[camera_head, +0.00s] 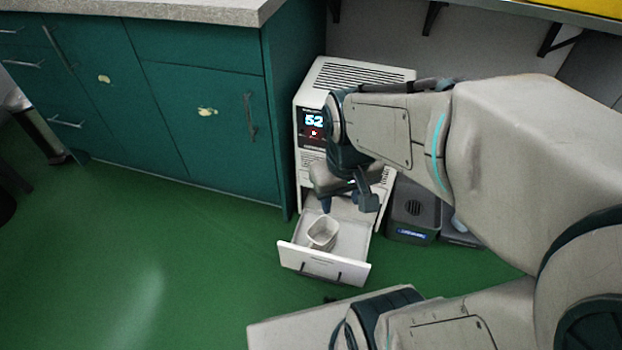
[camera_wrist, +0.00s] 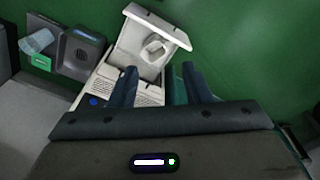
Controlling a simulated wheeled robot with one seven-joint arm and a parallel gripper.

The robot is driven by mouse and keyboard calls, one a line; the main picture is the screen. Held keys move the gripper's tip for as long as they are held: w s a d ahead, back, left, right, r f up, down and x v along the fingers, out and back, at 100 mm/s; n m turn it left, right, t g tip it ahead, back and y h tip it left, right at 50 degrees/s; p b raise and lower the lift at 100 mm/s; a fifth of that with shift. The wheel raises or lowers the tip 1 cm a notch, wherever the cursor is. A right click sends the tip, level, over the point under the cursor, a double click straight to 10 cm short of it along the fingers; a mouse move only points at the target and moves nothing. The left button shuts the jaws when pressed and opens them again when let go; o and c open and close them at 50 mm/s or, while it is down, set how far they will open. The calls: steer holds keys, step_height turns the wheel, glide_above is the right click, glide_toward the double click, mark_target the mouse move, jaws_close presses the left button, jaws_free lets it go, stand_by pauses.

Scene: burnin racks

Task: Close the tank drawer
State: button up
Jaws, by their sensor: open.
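The tank drawer (camera_head: 295,258) is pulled out at the bottom of a white dehumidifier-like unit (camera_head: 345,73) with a lit "52" display. The drawer front has a dark handle. A small white cup-like container (camera_head: 322,232) sits inside the drawer. In the wrist view the open drawer (camera_wrist: 176,28) lies beyond the fingers, with the white container (camera_wrist: 155,50) in it. My gripper (camera_head: 346,205) is above the rear of the drawer, close to the unit's front. In the wrist view my gripper (camera_wrist: 158,80) is open with nothing between its fingers. My arm hides part of the unit.
A green cabinet (camera_head: 205,110) with a pale countertop (camera_head: 150,8) stands left of the unit. A dark grey box (camera_head: 413,210) stands on the floor to its right. Green floor (camera_head: 170,255) is clear left of and in front of the drawer.

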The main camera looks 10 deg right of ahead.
steer(key=w+d+f+n, duration=0.1)
steer(key=w+d+f+n+g, duration=0.1)
steer(key=f+n, duration=0.1)
steer(key=shift+w+h, duration=0.1)
steer(key=shift+h, duration=0.3)
jaws_close()
steer(key=n+g, duration=0.2)
steer(key=n, duration=1)
glide_above(345, 263)
step_height(345, 263, down, 12)
steer(key=f, duration=0.1)
steer(key=s+a+f+n+g+y+b, duration=0.1)
steer(key=s+a+f+n+b, duration=0.15)
steer(key=f+n, duration=0.8)
steer(key=s+a+f+n+y+b, duration=0.1)
steer(key=a+f+n+y+b, duration=0.2)
steer(key=f, duration=1.4)
steer(key=shift+n+h, duration=0.25)
steer(key=shift+h, duration=0.35)
steer(key=shift+w+d+r+b, duration=0.1)
steer(key=shift+w+d+b, duration=0.1)
steer(key=shift+w+d, duration=0.75)
steer(key=shift+w+d+b, duration=0.15)
steer(key=shift+w+d, duration=0.5)
steer(key=shift+w, duration=0.45)
